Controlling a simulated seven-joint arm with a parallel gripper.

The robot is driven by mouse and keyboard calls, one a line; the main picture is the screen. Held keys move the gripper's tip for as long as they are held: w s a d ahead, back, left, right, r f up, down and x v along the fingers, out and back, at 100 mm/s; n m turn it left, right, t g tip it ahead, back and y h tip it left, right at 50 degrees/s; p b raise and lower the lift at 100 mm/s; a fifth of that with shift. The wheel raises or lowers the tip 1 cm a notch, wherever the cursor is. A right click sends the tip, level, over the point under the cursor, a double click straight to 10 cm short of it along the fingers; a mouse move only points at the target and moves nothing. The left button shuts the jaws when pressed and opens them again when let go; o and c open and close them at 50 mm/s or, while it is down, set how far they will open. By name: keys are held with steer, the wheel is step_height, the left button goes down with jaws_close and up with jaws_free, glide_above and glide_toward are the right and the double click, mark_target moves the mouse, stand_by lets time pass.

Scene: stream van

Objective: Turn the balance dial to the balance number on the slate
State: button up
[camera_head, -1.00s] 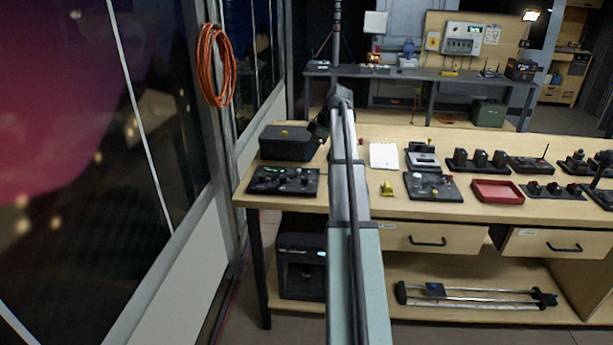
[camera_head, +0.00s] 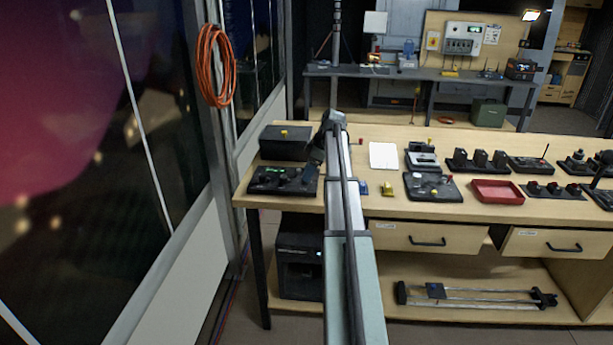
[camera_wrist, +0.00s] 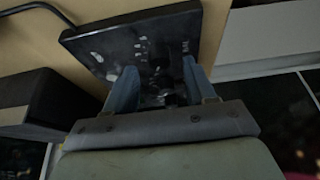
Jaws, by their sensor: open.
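A black control panel (camera_head: 268,187) with a small green display and several knobs lies at the left end of the wooden bench. My gripper (camera_head: 311,176) is low over its right side and hides part of it. In the wrist view my gripper (camera_wrist: 160,68) is open, its two blue fingers pointing at the panel (camera_wrist: 108,48). A dark knob (camera_wrist: 168,83) shows between the fingers; contact cannot be told. I cannot read which knob is the balance dial. A white sheet or slate (camera_head: 383,155) lies farther right; no writing on it is legible.
A black box (camera_head: 286,146) stands right behind the panel. A glass wall borders the bench on the left.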

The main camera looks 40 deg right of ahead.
steer(key=shift+x, duration=1.25)
jaws_close()
